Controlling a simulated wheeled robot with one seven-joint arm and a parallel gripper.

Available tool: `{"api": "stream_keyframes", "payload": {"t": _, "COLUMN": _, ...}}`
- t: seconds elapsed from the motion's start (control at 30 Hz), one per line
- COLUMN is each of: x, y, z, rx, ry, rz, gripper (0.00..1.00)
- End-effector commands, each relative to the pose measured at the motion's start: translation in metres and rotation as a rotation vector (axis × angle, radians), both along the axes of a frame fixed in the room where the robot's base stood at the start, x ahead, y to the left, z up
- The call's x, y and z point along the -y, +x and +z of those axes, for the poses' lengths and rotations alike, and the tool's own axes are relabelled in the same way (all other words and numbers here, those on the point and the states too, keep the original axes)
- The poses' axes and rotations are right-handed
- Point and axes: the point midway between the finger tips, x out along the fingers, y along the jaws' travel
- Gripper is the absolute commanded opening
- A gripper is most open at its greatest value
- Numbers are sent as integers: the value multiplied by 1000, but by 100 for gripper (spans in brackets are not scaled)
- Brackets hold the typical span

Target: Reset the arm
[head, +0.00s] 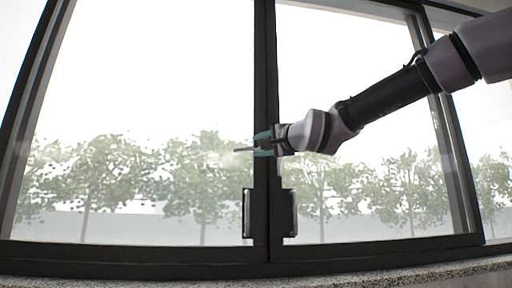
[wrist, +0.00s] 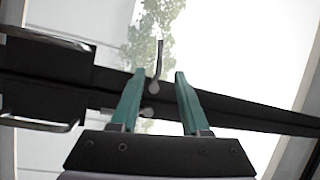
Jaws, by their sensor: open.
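My gripper (head: 258,145), with teal fingers, is at the dark middle upright of the window (head: 265,75) in the head view. It reaches in from the right on my outstretched arm. In the wrist view my gripper (wrist: 153,75) is open, with a gap between its two fingers. A small bent metal lever (wrist: 159,62) on the window frame shows in line with that gap. It touches neither finger in the picture. A thin grey bar (head: 244,149) pokes out left of the fingers in the head view. How deep the lever sits between the fingers I cannot tell.
Two upright pull handles, left (head: 247,213) and right (head: 289,213), sit low on the middle frame, below my gripper. A speckled stone sill (head: 150,280) runs along the bottom. Large glass panes flank the upright, with trees outside. The space in front of the left pane is clear.

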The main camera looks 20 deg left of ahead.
Motion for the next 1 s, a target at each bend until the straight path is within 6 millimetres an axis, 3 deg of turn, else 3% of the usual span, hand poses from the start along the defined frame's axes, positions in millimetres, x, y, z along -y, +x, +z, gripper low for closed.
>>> {"api": "stream_keyframes", "payload": {"t": 0.43, "x": 0, "y": 0, "z": 0, "rx": 0, "ry": 0, "rz": 0, "gripper": 46}}
{"api": "stream_keyframes", "payload": {"t": 0.57, "x": 15, "y": 8, "z": -5, "rx": 8, "ry": -36, "rz": -27, "gripper": 46}}
{"api": "stream_keyframes", "payload": {"t": 0.67, "x": 54, "y": 26, "z": -20, "rx": 23, "ry": -136, "rz": -90, "gripper": 46}}
{"api": "stream_keyframes", "payload": {"t": 0.77, "x": 115, "y": 46, "z": -48, "rx": 29, "ry": -290, "rz": -175, "gripper": 46}}
{"api": "stream_keyframes", "payload": {"t": 0.9, "x": 213, "y": 59, "z": -95, "rx": 6, "ry": -522, "rz": -282, "gripper": 46}}
{"api": "stream_keyframes", "payload": {"t": 1.0, "x": 282, "y": 55, "z": -129, "rx": -37, "ry": -673, "rz": -337, "gripper": 46}}
